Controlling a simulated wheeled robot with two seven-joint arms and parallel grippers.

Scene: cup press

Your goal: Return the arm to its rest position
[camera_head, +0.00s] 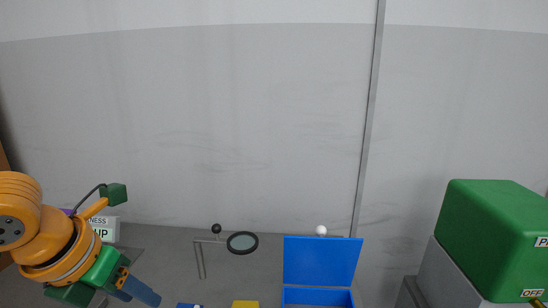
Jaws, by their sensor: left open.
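My left arm comes in from the left edge with its orange links. My left gripper (136,288), with green housing and blue fingers, points down and to the right at the bottom left. It is open, and I see nothing between its fingers. The fingers are apart from the blue box and the other things in view. The lower part of the gripper is cut off or overlapped, so its full spread is hard to see. My right gripper is not in view.
A blue box (322,262) with a raised lid stands at bottom centre. Left of it are a dark ring on a stand (242,243) and a yellow block (245,304). A green-topped machine (495,235) fills the right. A white sign (104,229) is behind my left arm.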

